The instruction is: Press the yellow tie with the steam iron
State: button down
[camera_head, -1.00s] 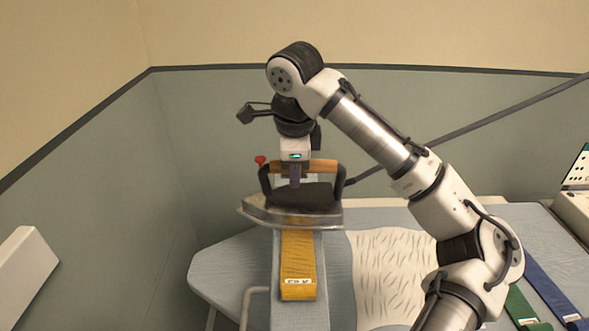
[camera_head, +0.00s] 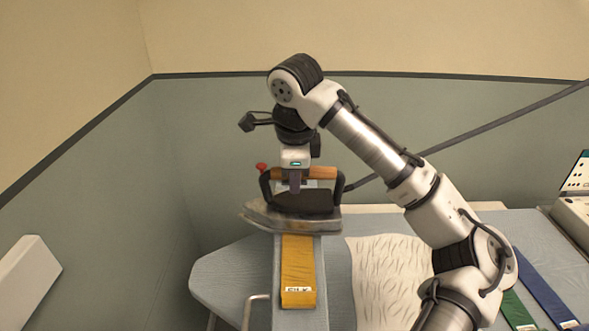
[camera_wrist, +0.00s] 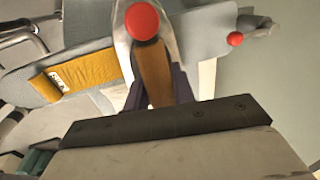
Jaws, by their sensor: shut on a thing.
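The steam iron (camera_head: 292,217) has a metal soleplate, a black body and a wooden handle (camera_head: 318,173). My gripper (camera_head: 295,186) is shut on the handle from above. In the wrist view the fingers (camera_wrist: 160,95) close around the brown handle. The yellow tie (camera_head: 298,272) lies lengthwise on a narrow raised board (camera_head: 284,312), its white label toward the near end. The iron is at the tie's far end and hides that part; I cannot tell whether the soleplate touches it. The tie also shows in the wrist view (camera_wrist: 92,70).
A wrinkled white cloth (camera_head: 385,275) lies on the blue ironing board (camera_head: 225,275) to the right. Green (camera_head: 517,310) and blue (camera_head: 545,285) ties lie farther right. A dark hose or cord (camera_head: 480,130) runs from the iron up to the right. Walls stand behind and left.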

jog(key=shift+s+f, duration=0.1)
jog(key=shift+s, duration=1.5)
jog(key=shift+s+r, duration=0.15)
jog(key=shift+s, duration=1.3)
jog(key=shift+s+r, duration=0.1)
jog(key=shift+s, duration=1.35)
jog(key=shift+w+f, duration=0.1)
jog(key=shift+w, duration=5.7)
jog(key=shift+s+f, duration=0.1)
jog(key=shift+s, duration=2.1)
jog(key=s, duration=1)
jog(key=shift+s, duration=0.35)
